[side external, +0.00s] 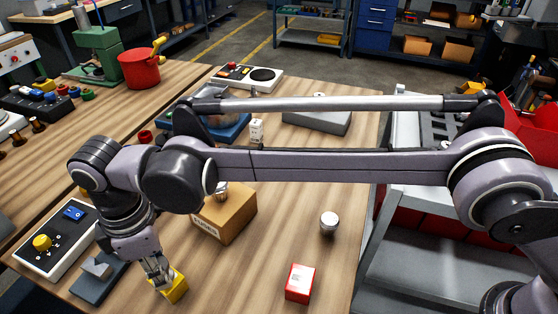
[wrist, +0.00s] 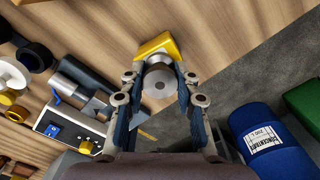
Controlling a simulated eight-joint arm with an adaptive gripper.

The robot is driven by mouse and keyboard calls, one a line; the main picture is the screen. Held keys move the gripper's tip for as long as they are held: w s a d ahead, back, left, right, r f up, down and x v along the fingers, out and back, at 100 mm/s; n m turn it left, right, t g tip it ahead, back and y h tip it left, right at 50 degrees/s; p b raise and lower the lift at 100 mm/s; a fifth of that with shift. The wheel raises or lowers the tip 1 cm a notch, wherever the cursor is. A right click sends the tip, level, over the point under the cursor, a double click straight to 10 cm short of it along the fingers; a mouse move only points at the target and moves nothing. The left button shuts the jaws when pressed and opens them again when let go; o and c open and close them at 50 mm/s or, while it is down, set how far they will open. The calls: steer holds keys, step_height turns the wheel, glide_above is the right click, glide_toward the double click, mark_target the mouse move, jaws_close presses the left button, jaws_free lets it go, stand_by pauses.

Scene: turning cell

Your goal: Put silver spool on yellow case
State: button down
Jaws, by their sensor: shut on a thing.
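The silver spool (wrist: 159,82) sits between the fingers of my gripper (wrist: 155,100) in the wrist view, with its round end facing the camera. My gripper is shut on it. The yellow case (wrist: 153,46) shows right behind the spool in that view, partly covered by it. In the side view, my gripper (side external: 158,277) points down at the yellow case (side external: 176,289) near the table's front edge. The spool is hard to make out there among the fingers. I cannot tell whether it touches the case.
A grey block-like fixture (side external: 97,272) and a control box (side external: 55,242) stand left of the case. A cardboard box (side external: 232,217) is behind it. A silver round piece (side external: 329,222) and a red box (side external: 300,283) stand to the right. Bare wood lies between.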

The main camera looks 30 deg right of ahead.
steer(key=shift+f, duration=0.1)
steer(key=c, duration=1)
jaws_free()
step_height(320, 180, up, 8)
steer(key=shift+f, duration=0.25)
steer(key=w+d+r+m+t+y, duration=0.1)
steer(key=w+d+r+m, duration=0.2)
steer(key=d, duration=0.6)
steer(key=w+d+r+m+t, duration=0.1)
steer(key=w+d+r+m, duration=0.1)
steer(key=d, duration=0.7)
steer(key=w+d+r+m+t+y, duration=0.1)
steer(key=w+d+r+m, duration=0.2)
steer(key=d, duration=0.6)
steer(key=s+d+f+m+t, duration=0.2)
steer(key=s+d+m, duration=0.2)
steer(key=d, duration=0.9)
steer(key=s+d+f+m, duration=0.2)
steer(key=s+d+f, duration=0.1)
steer(key=d, duration=0.1)
steer(key=s+d+f+m+t+h, duration=0.1)
steer(key=s+d+f+m, duration=0.1)
steer(key=s+d+f, duration=0.1)
steer(key=s+d+f+m+t+h, duration=0.1)
steer(key=s+d+f+m, duration=0.1)
steer(key=d, duration=0.3)
steer(key=shift+s+d+f, duration=0.35)
steer(key=shift+s+f, duration=0.15)
steer(key=shift+s, duration=0.25)
